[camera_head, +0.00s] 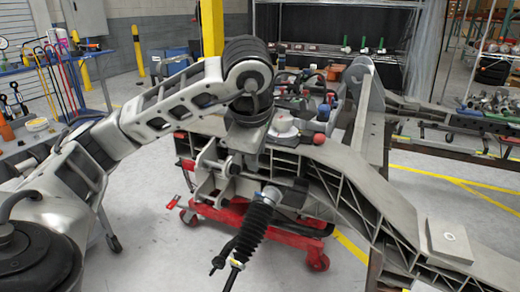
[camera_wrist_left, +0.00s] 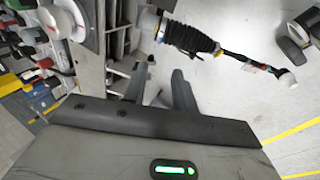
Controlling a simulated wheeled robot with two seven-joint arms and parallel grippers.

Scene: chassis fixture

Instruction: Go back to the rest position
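My left arm comes in from the left in the head view and bends down at the wrist (camera_head: 248,85) over the chassis frame (camera_head: 350,170). My left gripper (camera_wrist_left: 158,84) shows in the left wrist view with its two dark fingers apart and nothing between them. Its fingertips are hard to make out in the head view. A rod with a black ribbed boot (camera_head: 254,228) hangs from the chassis beside and below the gripper. The rod also shows past the fingertips in the left wrist view (camera_wrist_left: 190,38), apart from the fingers. My right gripper is not in view.
A red wheeled stand (camera_head: 262,222) is under the chassis. A cart with small coloured parts (camera_head: 315,85) is behind it. A blue tool table (camera_head: 40,130) stands at the left and a yellow post (camera_head: 212,28) at the back. Open floor lies at the lower middle.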

